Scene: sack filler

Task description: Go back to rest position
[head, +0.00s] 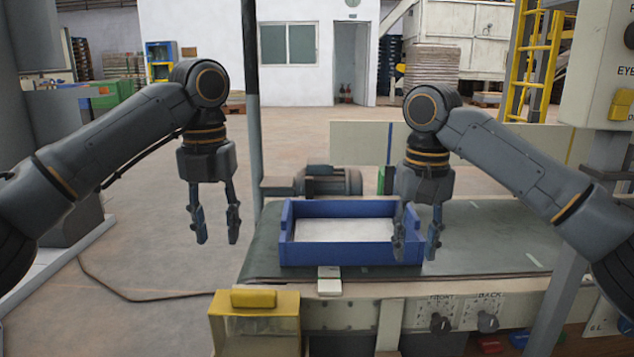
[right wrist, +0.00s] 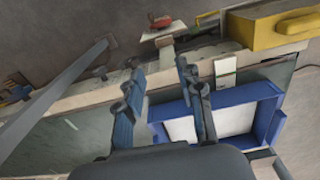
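My left gripper (head: 215,226) hangs pointing down at the left of the conveyor, over the floor in the picture. Its fingers are apart and nothing is between them. My right gripper (head: 416,244) also points down, in front of the right end of the blue tray (head: 338,258) in the head view. Its fingers are apart and empty; they also show in the right wrist view (right wrist: 158,92). The tray has a pale white inside and sits on the dark green conveyor belt (head: 500,222). I cannot tell whether the right fingers touch the tray.
A yellow box (head: 254,322) stands at the conveyor's front left corner. Knobs (head: 488,322) sit on the front panel. A dark post (head: 251,100) rises behind the conveyor's left end, and a motor (head: 330,181) lies behind the tray. The floor at the left is open, with a cable (head: 130,296).

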